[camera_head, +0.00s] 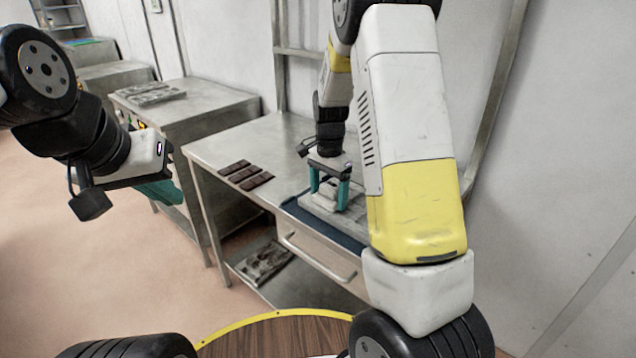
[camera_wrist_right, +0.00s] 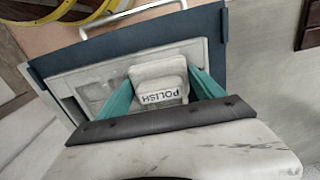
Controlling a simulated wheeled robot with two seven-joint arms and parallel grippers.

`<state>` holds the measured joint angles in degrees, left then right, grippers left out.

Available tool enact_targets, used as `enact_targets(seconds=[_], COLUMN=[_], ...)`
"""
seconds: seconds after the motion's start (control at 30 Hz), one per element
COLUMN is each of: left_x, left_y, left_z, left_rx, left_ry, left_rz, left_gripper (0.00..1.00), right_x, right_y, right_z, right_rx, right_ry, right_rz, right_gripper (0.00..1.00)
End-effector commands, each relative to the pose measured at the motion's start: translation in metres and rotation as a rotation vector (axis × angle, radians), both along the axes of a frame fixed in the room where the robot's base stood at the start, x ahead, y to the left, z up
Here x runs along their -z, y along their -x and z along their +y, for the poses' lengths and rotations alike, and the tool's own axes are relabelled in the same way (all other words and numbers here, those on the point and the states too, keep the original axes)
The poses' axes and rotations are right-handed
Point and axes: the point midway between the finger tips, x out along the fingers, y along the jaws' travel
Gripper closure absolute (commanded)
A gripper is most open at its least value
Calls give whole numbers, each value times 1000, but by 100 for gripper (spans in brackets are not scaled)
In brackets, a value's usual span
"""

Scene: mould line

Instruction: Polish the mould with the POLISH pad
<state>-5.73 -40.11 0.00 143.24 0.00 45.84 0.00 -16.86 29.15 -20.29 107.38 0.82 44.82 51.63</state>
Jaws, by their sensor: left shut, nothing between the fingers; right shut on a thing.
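The mould (camera_head: 356,217) is a grey block on a dark blue mat (camera_head: 322,222) on the metal table. In the right wrist view, the mould (camera_wrist_right: 85,92) shows shallow recesses on its face. My right gripper (camera_head: 330,200) is over the mould, its teal fingers shut on a pale pad (camera_wrist_right: 158,78) labelled POLISH. The pad is over the mould's face; I cannot tell whether it touches. My left gripper (camera_head: 172,192) is shut and empty, out to the left, away from the table.
Several dark chocolate bars (camera_head: 246,175) lie on the metal table (camera_head: 225,146) left of the mat. A drawer (camera_head: 318,257) with a handle is under the front edge. A second bench (camera_head: 195,108) with grey plates stands behind left. A dark slab (camera_head: 264,262) lies on the lower shelf.

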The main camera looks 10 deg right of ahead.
Motion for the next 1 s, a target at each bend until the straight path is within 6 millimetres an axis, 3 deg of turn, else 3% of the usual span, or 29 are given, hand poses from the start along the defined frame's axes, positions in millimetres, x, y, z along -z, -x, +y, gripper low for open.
enact_targets(seconds=[1.0], left_x=[0], left_y=[0], left_z=[0], left_rx=[0], left_ry=[0], left_rz=[0], left_gripper=[100], right_x=[-1], right_y=[42], right_z=[-31], right_rx=[2], right_ry=[0], right_rz=[0], right_gripper=[56])
